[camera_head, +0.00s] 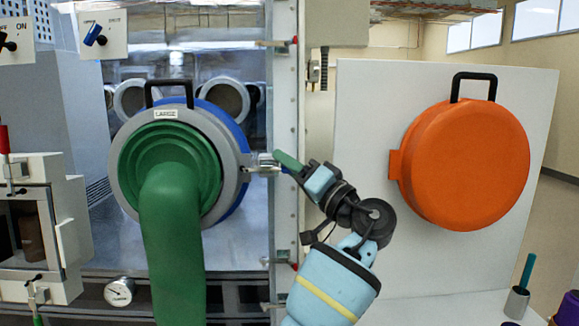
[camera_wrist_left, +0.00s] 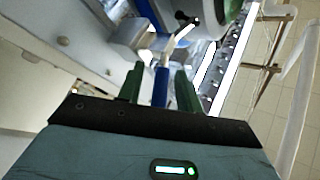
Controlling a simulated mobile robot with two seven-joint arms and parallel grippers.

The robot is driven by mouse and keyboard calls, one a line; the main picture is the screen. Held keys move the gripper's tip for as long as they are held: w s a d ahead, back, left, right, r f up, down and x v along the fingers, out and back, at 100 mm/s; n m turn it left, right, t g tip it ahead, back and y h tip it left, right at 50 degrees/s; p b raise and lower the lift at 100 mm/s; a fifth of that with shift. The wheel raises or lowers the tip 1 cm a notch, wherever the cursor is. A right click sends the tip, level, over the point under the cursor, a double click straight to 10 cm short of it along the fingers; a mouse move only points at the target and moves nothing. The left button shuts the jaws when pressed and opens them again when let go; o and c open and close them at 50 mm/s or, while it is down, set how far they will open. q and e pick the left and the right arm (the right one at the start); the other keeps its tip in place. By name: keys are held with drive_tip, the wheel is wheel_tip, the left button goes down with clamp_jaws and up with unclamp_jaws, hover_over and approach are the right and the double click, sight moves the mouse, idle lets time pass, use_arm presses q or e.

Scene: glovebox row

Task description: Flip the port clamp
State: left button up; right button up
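The port clamp (camera_head: 262,164) is a small metal latch on the right edge of the grey and blue port ring (camera_head: 232,128). It also shows in the left wrist view (camera_wrist_left: 160,40), with a blue lever (camera_wrist_left: 160,86) extending from it toward my gripper. My left gripper (camera_head: 281,163) is at the clamp. In the left wrist view its two green fingers (camera_wrist_left: 158,80) stand on either side of the blue lever, with a narrow gap visible on each side. In the head view the lever is mostly hidden by the fingers. My right gripper is out of view.
A green glove sleeve (camera_head: 172,235) hangs from the port. A vertical frame post (camera_head: 285,225) stands just right of the clamp. An orange round cover (camera_head: 467,165) with a black handle is on the white panel at right. A gauge (camera_head: 120,290) sits below left.

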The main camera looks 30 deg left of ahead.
use_arm(q)
drive_tip(key=shift+d+f, duration=0.3)
drive_tip(key=shift+d, duration=0.25)
drive_tip(key=b+v, duration=0.1)
drive_tip(key=v, duration=0.5)
drive_tip(key=shift+s+d+b, duration=0.15)
drive_tip(key=shift+d+b, duration=0.15)
drive_tip(key=shift+b, duration=0.05)
drive_tip(key=shift+c, duration=0.2)
